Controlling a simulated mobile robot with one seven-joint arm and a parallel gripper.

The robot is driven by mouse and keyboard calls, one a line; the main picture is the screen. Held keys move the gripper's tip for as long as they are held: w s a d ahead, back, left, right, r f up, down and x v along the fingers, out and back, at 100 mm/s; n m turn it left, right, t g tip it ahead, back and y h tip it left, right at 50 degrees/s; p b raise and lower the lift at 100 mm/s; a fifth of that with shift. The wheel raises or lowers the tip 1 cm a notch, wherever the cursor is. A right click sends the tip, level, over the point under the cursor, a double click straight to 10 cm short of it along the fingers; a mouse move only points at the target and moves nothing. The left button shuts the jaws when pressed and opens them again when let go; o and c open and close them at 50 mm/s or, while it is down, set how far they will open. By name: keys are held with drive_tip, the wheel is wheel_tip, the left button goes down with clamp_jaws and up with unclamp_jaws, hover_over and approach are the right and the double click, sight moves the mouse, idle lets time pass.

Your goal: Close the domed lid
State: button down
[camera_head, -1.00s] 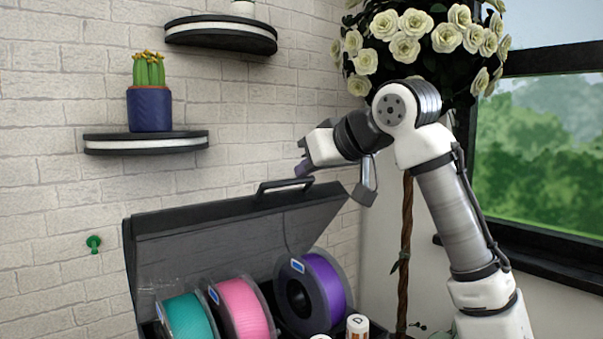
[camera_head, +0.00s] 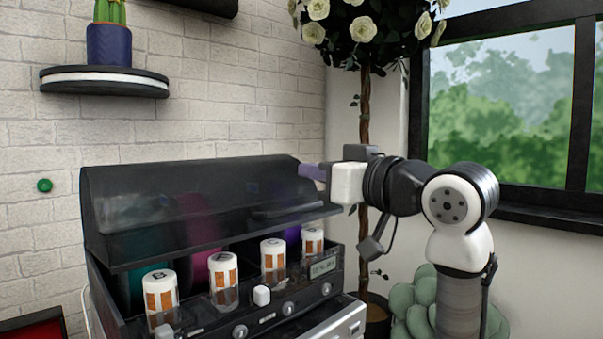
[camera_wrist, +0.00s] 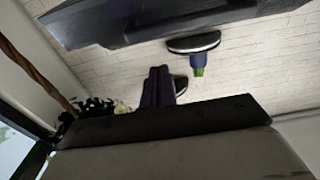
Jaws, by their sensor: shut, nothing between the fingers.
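The domed lid (camera_head: 150,205) is dark and see-through, hinged on a black box (camera_head: 105,300). It is partly lowered, with a gap between its front edge and the box. Teal, pink and purple spools show dimly through it. My gripper (camera_head: 312,172) has its purple fingers shut and empty, at the lid's upper right; I cannot tell whether they touch it. In the wrist view the shut fingers (camera_wrist: 158,88) point toward the wall, and a dark panel that looks like the lid (camera_wrist: 150,20) crosses the top, apart from the fingers.
Several white-capped jars, such as one lettered jar (camera_head: 160,297), stand along the box front by white knobs. A shelf (camera_head: 105,83) with a potted cactus (camera_head: 109,44) hangs at left. A flowering tree (camera_head: 365,110) stands behind my arm, near the window (camera_head: 510,100).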

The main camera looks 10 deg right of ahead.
wheel_tip(320, 180, down, 12)
drive_tip(key=s+d+t+y+b, duration=0.1)
drive_tip(key=s+t+y+b, duration=0.1)
drive_tip(key=b, duration=0.7)
drive_tip(key=shift+s+d+r+t, duration=0.2)
drive_tip(key=shift+s+d+t, duration=0.1)
drive_tip(key=shift+t, duration=0.3)
drive_tip(key=shift+f, duration=0.1)
